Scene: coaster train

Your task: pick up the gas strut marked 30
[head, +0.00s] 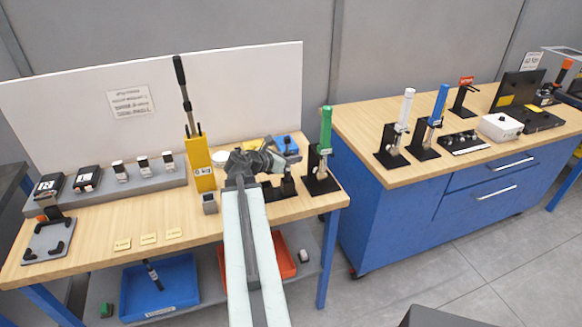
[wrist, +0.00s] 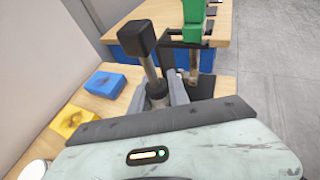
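Several upright gas struts stand in black holders: a green one (head: 326,130) on the near bench, and a white one (head: 406,108) and a blue one (head: 439,104) on the right bench. Their small labels are too small to read, so I cannot tell which is marked 30. The green strut also shows at the top of the wrist view (wrist: 194,20), beyond my fingers. My gripper (head: 262,160) is over the near bench, left of the green strut. In the wrist view, a grey rod with a black block on top (wrist: 145,38) rises between the fingers; whether they touch it is unclear.
A yellow post marked 0 kg (head: 201,165) with a tall black-gripped lever stands left of my gripper. A blue block (wrist: 105,84) and a yellow block (wrist: 73,122) lie nearby. A blue tray (head: 128,306) holding a dark rod is below. Floor separates the benches.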

